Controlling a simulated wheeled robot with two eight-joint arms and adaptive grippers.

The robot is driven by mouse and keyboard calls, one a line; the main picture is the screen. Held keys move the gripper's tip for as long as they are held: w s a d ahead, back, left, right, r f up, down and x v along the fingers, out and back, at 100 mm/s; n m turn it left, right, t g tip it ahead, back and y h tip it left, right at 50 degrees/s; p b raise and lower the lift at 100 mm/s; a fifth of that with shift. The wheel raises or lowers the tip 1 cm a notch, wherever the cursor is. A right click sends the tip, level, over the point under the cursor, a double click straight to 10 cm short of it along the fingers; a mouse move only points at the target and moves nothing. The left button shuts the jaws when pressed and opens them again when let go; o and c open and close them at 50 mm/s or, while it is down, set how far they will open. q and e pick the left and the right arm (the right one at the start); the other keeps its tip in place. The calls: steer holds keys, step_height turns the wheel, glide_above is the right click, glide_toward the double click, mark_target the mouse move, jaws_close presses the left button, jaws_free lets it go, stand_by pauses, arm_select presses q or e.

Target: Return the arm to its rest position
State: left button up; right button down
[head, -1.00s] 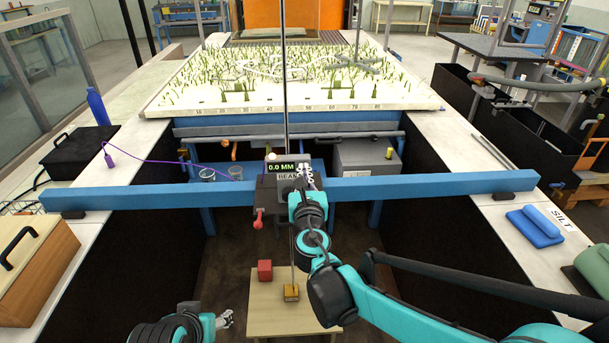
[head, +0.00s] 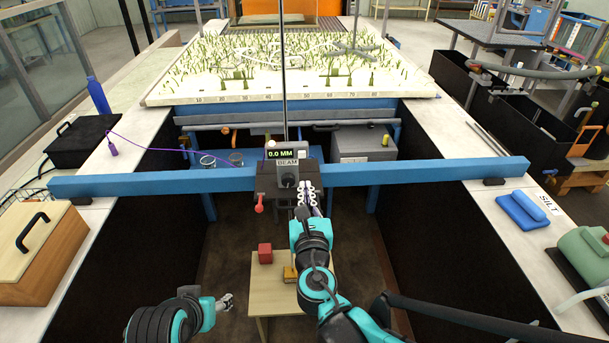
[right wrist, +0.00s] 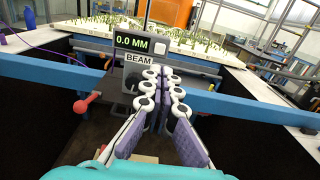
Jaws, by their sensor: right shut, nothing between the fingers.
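My right gripper (head: 304,190) is in the middle of the head view, in front of the beam's dark carriage. In the right wrist view its two purple-padded fingers (right wrist: 166,78) lie together at the tips, shut and empty. The carriage with the "BEAM" label and 0.0 MM display (head: 281,155) sits on the blue beam (head: 420,171). In the right wrist view the display (right wrist: 133,44) is just beyond the fingertips; I cannot tell the exact gap. My left gripper (head: 226,302) is low at the lower left, small, its jaws unclear.
A small wooden table (head: 268,285) below holds a red cube (head: 265,253) and a yellowish block (head: 290,273), partly hidden by my right arm. A red-knobbed lever (head: 259,207) hangs from the carriage. White ledges run along both sides, with a wooden box (head: 38,250) on the left.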

steer(key=shift+s+f, duration=0.15)
steer(key=shift+s, duration=0.25)
steer(key=shift+d, duration=0.1)
steer(key=s+d+f+m+g+h, duration=0.2)
steer(key=s+d+f+m+g, duration=0.1)
steer(key=d+m, duration=0.6)
steer(key=s+d+f+m+g+h, duration=0.2)
steer(key=s+d+f+m+g, duration=0.3)
steer(key=m, duration=0.6)
steer(key=s+f+m+g+y, duration=0.3)
steer(key=s+m, duration=0.7)
steer(key=m, duration=0.6)
steer(key=shift+a+f+y, duration=0.4)
steer(key=shift+f+y, duration=0.1)
steer(key=shift+f, duration=0.3)
